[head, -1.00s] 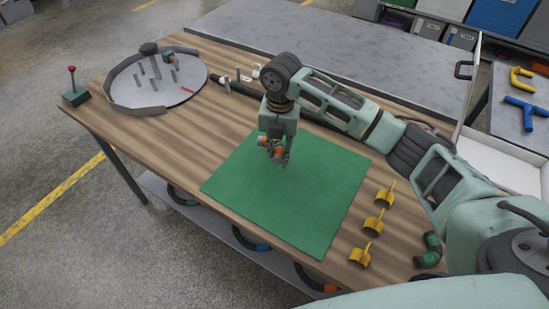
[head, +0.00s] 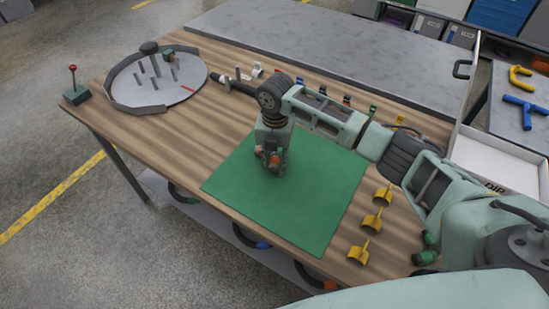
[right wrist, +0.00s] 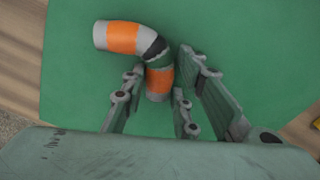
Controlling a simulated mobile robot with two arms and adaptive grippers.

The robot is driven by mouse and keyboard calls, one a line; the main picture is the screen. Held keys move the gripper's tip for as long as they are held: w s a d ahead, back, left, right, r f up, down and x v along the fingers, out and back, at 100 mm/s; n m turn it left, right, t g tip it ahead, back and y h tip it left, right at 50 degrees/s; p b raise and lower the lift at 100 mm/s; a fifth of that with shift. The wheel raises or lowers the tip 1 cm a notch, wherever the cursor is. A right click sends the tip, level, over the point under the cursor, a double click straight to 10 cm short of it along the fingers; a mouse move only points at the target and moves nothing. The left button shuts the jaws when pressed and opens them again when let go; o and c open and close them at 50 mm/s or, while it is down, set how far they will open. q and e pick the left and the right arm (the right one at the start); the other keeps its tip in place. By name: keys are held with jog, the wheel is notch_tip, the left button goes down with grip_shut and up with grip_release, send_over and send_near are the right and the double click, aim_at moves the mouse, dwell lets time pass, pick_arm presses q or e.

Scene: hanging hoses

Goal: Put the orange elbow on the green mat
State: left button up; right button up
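The orange elbow (right wrist: 121,37) is a grey bent pipe with orange bands and a dark band at its bend. In the right wrist view it lies against the green mat (right wrist: 240,40). My right gripper (right wrist: 162,68) has its fingers on both sides of one end of the elbow, with narrow gaps showing; it looks open. In the head view the right gripper (head: 272,166) points down over the upper middle of the green mat (head: 290,215), and the elbow (head: 275,159) is partly hidden by it. My left gripper is out of view.
Several yellow holders (head: 373,221) stand right of the mat. A green elbow (head: 425,258) lies near the front right. A round grey tray (head: 158,85) with pegs stands at the far left, near a red-knobbed box (head: 75,86). A white box (head: 495,160) is at right.

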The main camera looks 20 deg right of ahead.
aim_at(275, 160)
jog(key=shift+o, duration=1)
notch_tip(275, 160, up, 12)
jog(key=b, duration=0.1)
jog(key=shift+r, duration=0.15)
